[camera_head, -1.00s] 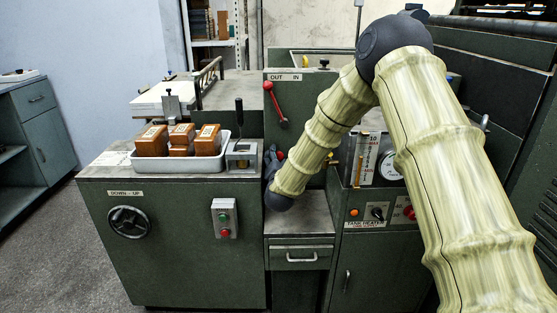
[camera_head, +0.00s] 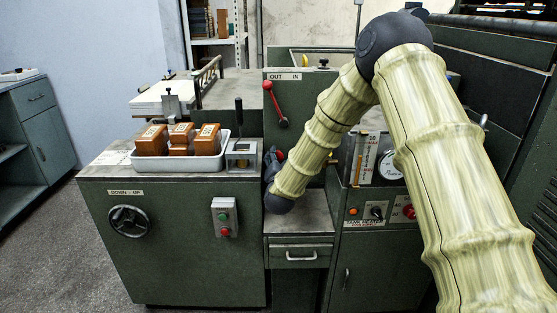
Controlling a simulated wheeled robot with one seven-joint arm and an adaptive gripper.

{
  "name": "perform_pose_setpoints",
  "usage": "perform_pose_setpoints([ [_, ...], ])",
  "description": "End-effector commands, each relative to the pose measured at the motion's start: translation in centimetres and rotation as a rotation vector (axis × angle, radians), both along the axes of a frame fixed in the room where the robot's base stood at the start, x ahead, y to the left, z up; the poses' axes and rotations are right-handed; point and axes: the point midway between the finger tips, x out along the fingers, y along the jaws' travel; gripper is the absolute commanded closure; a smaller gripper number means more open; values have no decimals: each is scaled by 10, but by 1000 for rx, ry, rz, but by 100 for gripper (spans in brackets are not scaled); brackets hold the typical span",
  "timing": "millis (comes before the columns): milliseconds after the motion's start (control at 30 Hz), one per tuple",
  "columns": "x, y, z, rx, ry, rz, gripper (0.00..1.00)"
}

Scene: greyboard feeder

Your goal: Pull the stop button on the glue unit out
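The red button (camera_head: 409,212) sits at the right end of the control panel on the green unit at right, beside the "TANK HEATER" label. It is partly beside my pale arm, and I cannot tell whether it is in or out. My gripper (camera_head: 271,160) is a dark shape at the end of the arm, left of the panel and well apart from the red button. The wrist hides part of it, so its fingers are not clear.
A black knob (camera_head: 377,212) and an orange lamp (camera_head: 353,211) share the panel, below a dial gauge (camera_head: 391,165). A red lever (camera_head: 276,104) stands above my gripper. A tray (camera_head: 206,164) of brown blocks and a small red-green switch box (camera_head: 224,217) are at left.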

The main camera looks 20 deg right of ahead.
Motion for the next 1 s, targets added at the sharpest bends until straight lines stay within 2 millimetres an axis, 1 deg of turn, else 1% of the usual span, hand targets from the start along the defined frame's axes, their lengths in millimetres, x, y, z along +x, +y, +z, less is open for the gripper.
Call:
perform_pose_setpoints([
  [267, 0, 0, 1, 0, -1, 0, 44],
  [367, -4, 1, 1, 0, -1, 1, 44],
  [433, -10, 3, 1, 0, -1, 1, 44],
  [567, -29, 9, 0, 0, 1, 2, 44],
  [800, -72, 20, 0, 0, 1, 1, 44],
  [1000, -100, 28, 0, 1, 0, 0, 44],
])
